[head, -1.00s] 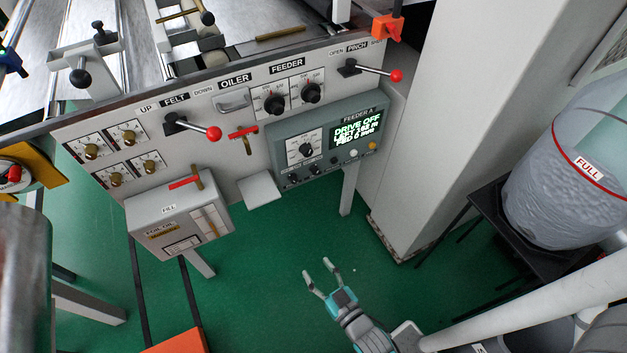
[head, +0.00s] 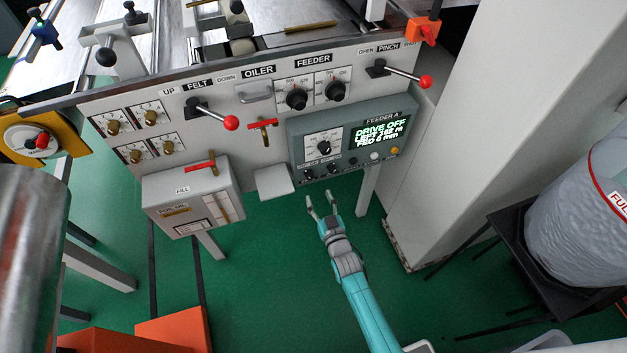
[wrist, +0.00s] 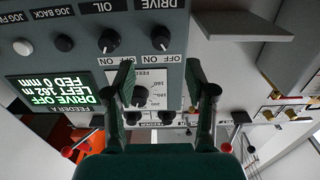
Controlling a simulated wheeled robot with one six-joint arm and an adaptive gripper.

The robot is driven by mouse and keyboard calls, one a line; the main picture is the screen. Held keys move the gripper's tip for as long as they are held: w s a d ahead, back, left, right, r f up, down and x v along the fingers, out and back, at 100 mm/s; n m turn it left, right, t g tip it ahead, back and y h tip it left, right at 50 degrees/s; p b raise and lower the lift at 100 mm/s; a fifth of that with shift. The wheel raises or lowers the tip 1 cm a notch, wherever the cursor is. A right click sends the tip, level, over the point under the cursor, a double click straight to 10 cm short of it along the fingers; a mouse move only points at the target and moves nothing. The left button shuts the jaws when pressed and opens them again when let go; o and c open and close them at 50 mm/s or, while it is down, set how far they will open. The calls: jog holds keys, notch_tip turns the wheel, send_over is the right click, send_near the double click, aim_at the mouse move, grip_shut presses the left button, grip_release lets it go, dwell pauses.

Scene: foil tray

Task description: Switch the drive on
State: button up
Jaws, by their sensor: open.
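The grey Feeder A control box (head: 295,148) hangs on the front panel. Its screen (head: 380,133) reads DRIVE OFF, left 162 m, fed 0 mm; it also shows upside down in the wrist view (wrist: 52,89). The black drive knob (head: 309,173) is at the box's lower left, marked ON and OFF; in the wrist view (wrist: 160,39) it is at the top. The similar oil knob (wrist: 109,41) is beside it. My gripper (head: 321,194) is open and empty, below and in front of the knobs, apart from them. Its fingers (wrist: 160,72) frame the dial in the wrist view.
Red-tipped felt lever (head: 231,123) and pinch lever (head: 425,82) stick out from the panel. A small grey shelf (head: 273,182) and a fill box (head: 190,200) are left of my gripper. A pale column (head: 440,170) stands to the right.

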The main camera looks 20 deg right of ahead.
aim_at(311, 178)
jog(key=w, duration=0.8)
jog(key=shift+s, duration=0.1)
grip_shut()
